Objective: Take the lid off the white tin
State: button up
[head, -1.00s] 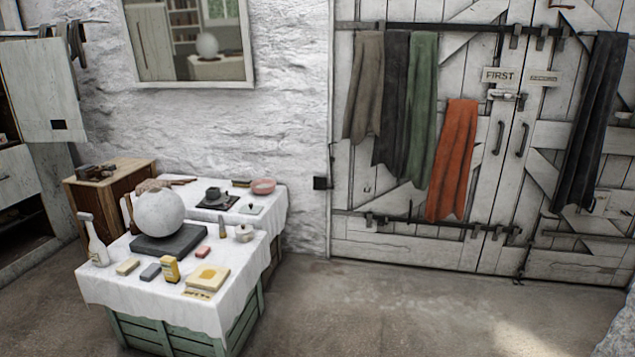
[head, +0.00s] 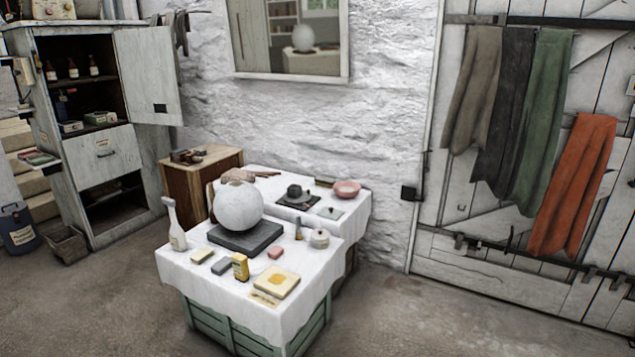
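A small white lidded pot (head: 320,238), which may be the white tin, stands upright near the right back edge of the front cloth-covered table (head: 215,292). Its lid appears to be on, with a small knob on top. It is too small to make out more. A large white plaster sphere (head: 238,206) rests on a dark slab (head: 245,236) to its left. My gripper is not in view.
A spray bottle (head: 174,225) stands at the left. An open cabinet (head: 85,130) is at the back left. The floor in front is clear.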

aim_at(319, 234)
jog(key=u, duration=0.5)
jog(key=i, duration=0.5)
jog(key=u, duration=0.7)
jog(key=i, duration=0.55)
jog(key=u, duration=0.25)
